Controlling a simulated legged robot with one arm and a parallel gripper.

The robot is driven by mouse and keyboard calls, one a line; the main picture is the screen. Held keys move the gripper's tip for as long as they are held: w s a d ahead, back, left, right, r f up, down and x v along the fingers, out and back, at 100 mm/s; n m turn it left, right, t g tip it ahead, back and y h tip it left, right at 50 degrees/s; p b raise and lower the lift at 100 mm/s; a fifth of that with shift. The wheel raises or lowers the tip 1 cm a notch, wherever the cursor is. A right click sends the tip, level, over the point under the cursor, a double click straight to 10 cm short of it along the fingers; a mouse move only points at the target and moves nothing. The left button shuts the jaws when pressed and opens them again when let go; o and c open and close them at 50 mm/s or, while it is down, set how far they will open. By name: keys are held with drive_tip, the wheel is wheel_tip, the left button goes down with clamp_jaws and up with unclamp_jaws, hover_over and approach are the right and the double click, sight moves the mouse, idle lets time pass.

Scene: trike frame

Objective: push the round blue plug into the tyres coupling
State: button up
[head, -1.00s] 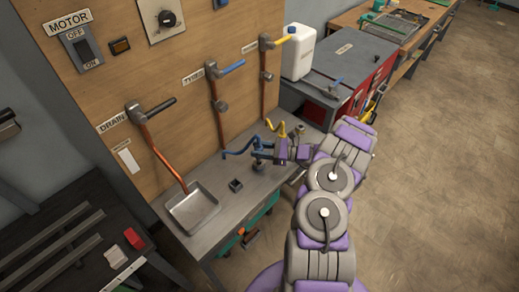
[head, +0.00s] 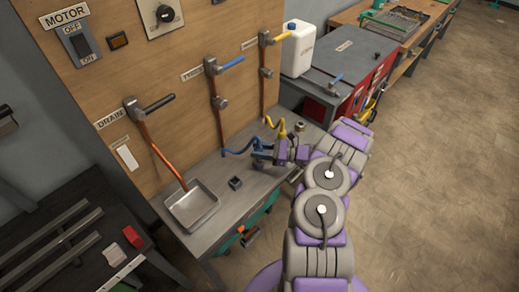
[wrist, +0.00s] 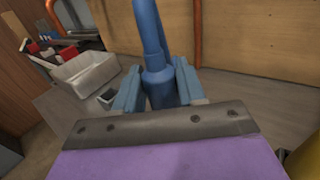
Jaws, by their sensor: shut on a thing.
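The round blue plug (head: 259,157) is at the end of a curved blue hose (head: 240,151). My gripper (head: 262,156) is shut on the plug, low over the bench. In the wrist view the blue plug (wrist: 160,86) stands between the two blue fingers (wrist: 160,88), with its hose rising above. The plug's lower end is hidden by my gripper. The TYRES label (head: 191,73) is on the board beside a blue-handled valve and pipe. I cannot make out a coupling below the plug, nor whether the plug touches one.
A dark square block (head: 235,183) and a metal tray (head: 192,205) are left of my gripper on the bench. A yellow plug (head: 282,131) with a yellow hose and a round grey fitting (head: 300,127) are close behind it. The board rises behind the bench.

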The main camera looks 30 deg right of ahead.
drive_tip(key=shift+f+b, duration=0.45)
drive_tip(key=shift+f, duration=0.45)
drive_tip(key=o, duration=1.1)
drive_tip(key=shift+o, duration=0.2)
drive_tip(key=shift+d, duration=0.1)
drive_tip(key=p+v, duration=0.2)
drive_tip(key=v, duration=1.5)
